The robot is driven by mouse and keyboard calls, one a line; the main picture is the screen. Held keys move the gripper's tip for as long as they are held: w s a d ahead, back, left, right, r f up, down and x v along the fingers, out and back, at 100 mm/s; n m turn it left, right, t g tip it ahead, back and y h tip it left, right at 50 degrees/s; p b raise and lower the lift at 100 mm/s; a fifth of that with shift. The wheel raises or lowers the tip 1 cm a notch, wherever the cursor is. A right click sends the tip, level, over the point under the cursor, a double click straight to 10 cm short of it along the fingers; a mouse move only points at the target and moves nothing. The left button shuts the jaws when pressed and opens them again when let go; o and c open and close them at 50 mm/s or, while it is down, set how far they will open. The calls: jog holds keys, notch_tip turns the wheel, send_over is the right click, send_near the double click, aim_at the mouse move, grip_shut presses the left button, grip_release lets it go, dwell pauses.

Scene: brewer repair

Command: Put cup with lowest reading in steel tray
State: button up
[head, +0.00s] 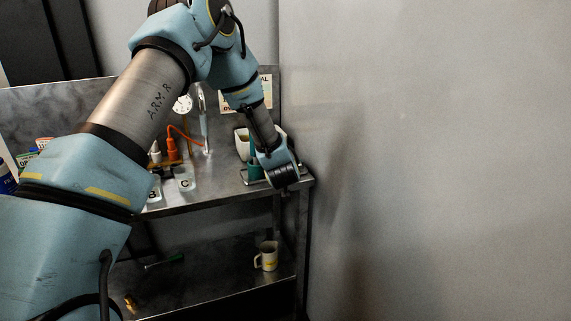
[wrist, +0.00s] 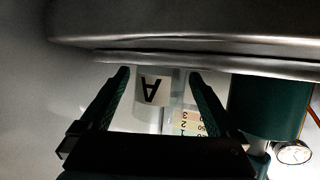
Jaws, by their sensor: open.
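A pale, see-through cup labelled A (wrist: 152,90) appears upside down between my fingers in the wrist view. My gripper (wrist: 159,74) is open, with one finger on either side of it; I cannot tell whether they touch it. In the head view my gripper (head: 285,178) is low at the right end of the bench and hides cup A. Cup B (head: 153,192) and cup C (head: 184,180) stand further left on the bench, partly behind my arm. The readings are not legible in the head view.
The steel bench (head: 215,193) ends close to the grey wall (head: 420,150). A white container (head: 242,144) stands behind the tray. A dark green cylinder (wrist: 268,105) is close right of my fingers in the wrist view. A mug (head: 267,256) stands on the lower shelf.

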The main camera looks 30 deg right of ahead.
jog(key=b+v, duration=0.3)
jog(key=v, duration=0.9)
jog(key=w+a+n+g+y, duration=0.1)
jog(key=a+g, duration=0.1)
jog(key=a, duration=0.6)
jog(key=w+a+g+y, duration=0.2)
jog(key=a, duration=0.6)
jog(key=s+a+n+g+y, duration=0.1)
jog(key=s+a+n+g, duration=0.1)
jog(key=s+a, duration=0.4)
jog(key=s+a+n+g+y, duration=0.1)
jog(key=s+a+g, duration=0.3)
jog(key=a, duration=1.3)
jog(key=s+y, duration=0.1)
jog(key=s, duration=0.2)
jog(key=shift+a+r+n, duration=0.15)
jog(key=shift+r+n, duration=0.25)
